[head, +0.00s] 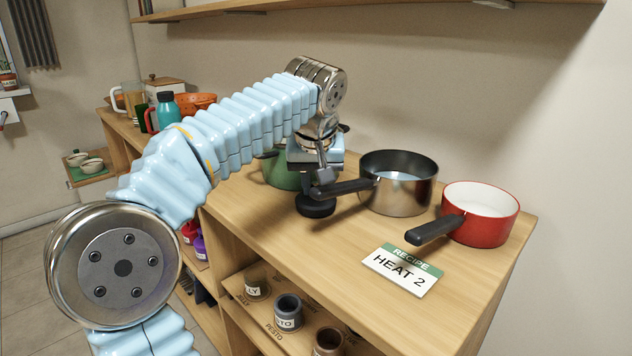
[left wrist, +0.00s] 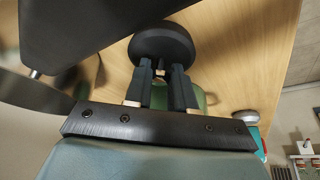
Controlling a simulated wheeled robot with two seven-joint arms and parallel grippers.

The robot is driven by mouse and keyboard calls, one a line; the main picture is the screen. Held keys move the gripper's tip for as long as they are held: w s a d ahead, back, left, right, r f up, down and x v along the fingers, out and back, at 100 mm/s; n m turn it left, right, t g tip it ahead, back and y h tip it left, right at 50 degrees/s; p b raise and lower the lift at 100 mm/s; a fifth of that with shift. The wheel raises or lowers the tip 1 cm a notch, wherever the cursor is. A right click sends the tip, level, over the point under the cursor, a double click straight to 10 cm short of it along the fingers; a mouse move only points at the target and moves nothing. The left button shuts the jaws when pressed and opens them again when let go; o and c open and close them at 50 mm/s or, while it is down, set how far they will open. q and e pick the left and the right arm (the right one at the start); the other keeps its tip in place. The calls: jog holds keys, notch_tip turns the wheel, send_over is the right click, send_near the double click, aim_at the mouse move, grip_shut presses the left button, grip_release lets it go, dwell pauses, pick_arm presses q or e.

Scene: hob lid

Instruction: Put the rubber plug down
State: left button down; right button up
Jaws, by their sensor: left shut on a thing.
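The black rubber plug (head: 316,207) is a dark round disc below my left gripper (head: 323,178), in front of the pans. In the left wrist view the plug (left wrist: 162,42) sits at the tips of the two fingers of the left gripper (left wrist: 162,76), which are shut on its small stem. The plug is over the wooden counter (head: 300,250). I cannot tell whether its underside touches the wood. My right gripper is not in view.
A steel pan (head: 405,195) with a black handle reaches close beside the plug. A red pan (head: 482,225) stands farther right, and a green pot (head: 282,175) is partly hidden behind the gripper. A recipe card (head: 400,271) lies in front. Counter left of the card is clear.

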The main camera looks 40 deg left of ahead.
pick_arm(q)
jog(key=shift+f, duration=0.1)
jog(key=c, duration=1.4)
grip_release()
jog(key=shift+f, duration=0.1)
jog(key=o, duration=0.4)
jog(key=shift+o, duration=0.2)
